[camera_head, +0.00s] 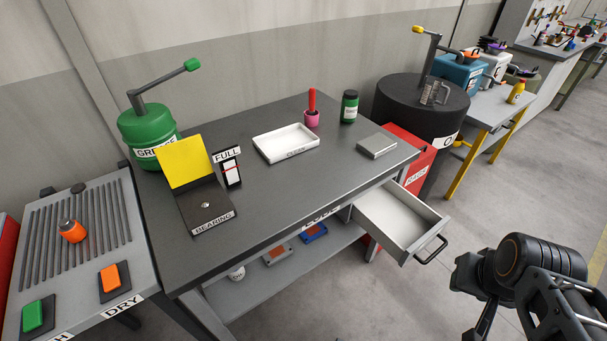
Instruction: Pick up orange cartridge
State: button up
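An orange cylindrical piece with a grey stem, which looks like the orange cartridge (73,231), lies on the ribbed top of the grey bench at the far left. An orange block (115,276) sits on a dark pad nearer the front of that bench, by the DRY label. My gripper (475,290) is at the lower right, over the floor, far from both orange pieces and beyond the open drawer. Its fingers are dark and partly hidden by my arm, so I cannot tell how far they are apart. I see nothing held in it.
A green block (38,314) sits at the lower left. Floor around my gripper is clear.

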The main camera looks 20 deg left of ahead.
aim_at(71, 230)
jog(key=u, duration=2.8)
jog(key=k, duration=0.5)
jog(key=u, duration=0.95)
jog(key=i, duration=1.95)
jog(key=z, duration=0.4)
